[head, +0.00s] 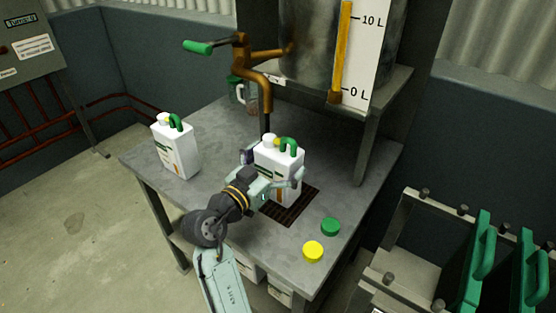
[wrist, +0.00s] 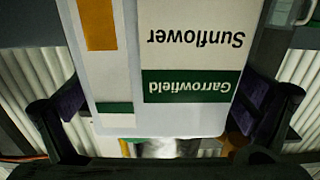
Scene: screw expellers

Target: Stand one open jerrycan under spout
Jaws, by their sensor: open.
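A white jerrycan (head: 281,160) with a green handle stands upright at the grate, under or close to the brown spout (head: 262,90); exact alignment of its neck with the spout's dark lower end is unclear. My gripper (head: 273,168) is open, with a finger on either side of this can. In the wrist view the can's label (wrist: 190,60), reading Sunflower and Garrowfield, appears upside down between the spread fingers (wrist: 160,112). A second white jerrycan (head: 176,148) with a green handle stands at the table's left.
The grey table (head: 225,125) carries a dark grate (head: 290,203), a green cap (head: 330,227) and a yellow cap (head: 313,252). A metal tank (head: 310,50) stands behind. A rack with green-handled parts (head: 480,255) is at right. Free tabletop lies between the cans.

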